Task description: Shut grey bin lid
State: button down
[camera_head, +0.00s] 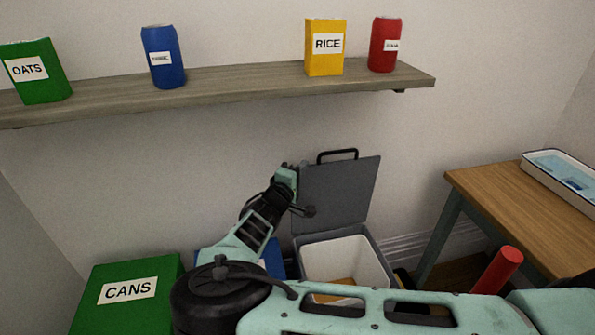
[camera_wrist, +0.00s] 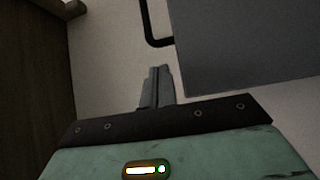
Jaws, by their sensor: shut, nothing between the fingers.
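The grey bin (camera_head: 384,258) stands on the floor against the wall, with a pale inside and something tan at its bottom. Its grey lid (camera_head: 345,190) is raised nearly upright, with a black handle (camera_head: 337,154) on its top edge. In the wrist view the lid (camera_wrist: 250,45) fills the upper right and part of the handle (camera_wrist: 146,25) shows beside it. My gripper (camera_wrist: 157,72) is shut and empty, pointing past the lid's edge near the handle. In the head view my gripper is at the lid's upper left side; its fingertips are hard to make out there.
A green CANS bin (camera_head: 125,290) and a partly hidden blue bin (camera_head: 272,257) stand to the left. A wooden table (camera_head: 500,205) with a tray (camera_head: 565,178) is at right, near a red cylinder (camera_head: 497,270). Above, a shelf (camera_head: 225,87) holds several containers.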

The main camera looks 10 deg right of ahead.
jog(key=shift+p+x, duration=0.3)
jog(key=shift+x, duration=2.4)
jog(key=shift+s, duration=0.1)
